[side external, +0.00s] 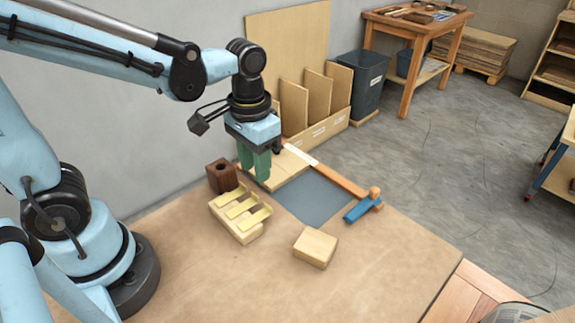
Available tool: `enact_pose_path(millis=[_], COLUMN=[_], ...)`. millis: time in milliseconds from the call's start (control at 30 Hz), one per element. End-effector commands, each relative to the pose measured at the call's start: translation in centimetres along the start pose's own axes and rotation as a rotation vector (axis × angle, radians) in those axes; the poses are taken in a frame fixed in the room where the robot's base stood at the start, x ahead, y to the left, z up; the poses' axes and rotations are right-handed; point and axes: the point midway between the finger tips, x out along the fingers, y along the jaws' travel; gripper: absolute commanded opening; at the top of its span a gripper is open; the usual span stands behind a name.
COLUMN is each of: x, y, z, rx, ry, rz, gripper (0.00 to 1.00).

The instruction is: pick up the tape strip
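Yellow strips (241,207), which look like the tape strips, lie across a pale wooden block (247,236) on the workbench, their ends reaching past its edge. My gripper (256,174) points down above the bench, behind and a little right of the strips in the side view. Its green fingers are close together, and I cannot tell whether a gap is between them. I see nothing held in them. The gripper is apart from the strips.
A dark wood block (221,176) with a hole stands left of the gripper. A grey mat (312,197), a blue tool (359,209) and a loose wooden block (315,246) are to the right. Upright boards (294,110) stand behind. The bench's front (330,290) is clear.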

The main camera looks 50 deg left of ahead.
Motion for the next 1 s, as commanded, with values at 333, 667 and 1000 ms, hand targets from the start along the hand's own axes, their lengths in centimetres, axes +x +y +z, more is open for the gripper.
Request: enact_pose_path(millis=[333,667,1000], x=[1.9,5.3,6.8], y=[-0.1,-0.4,-0.3], z=[0.0,0.4,0.5], rx=[0.000,0.000,0.001], ry=[0.001,0.001,0.002], rz=[0.000,0.000,0.001], gripper=[0.36,0.36,0.36])
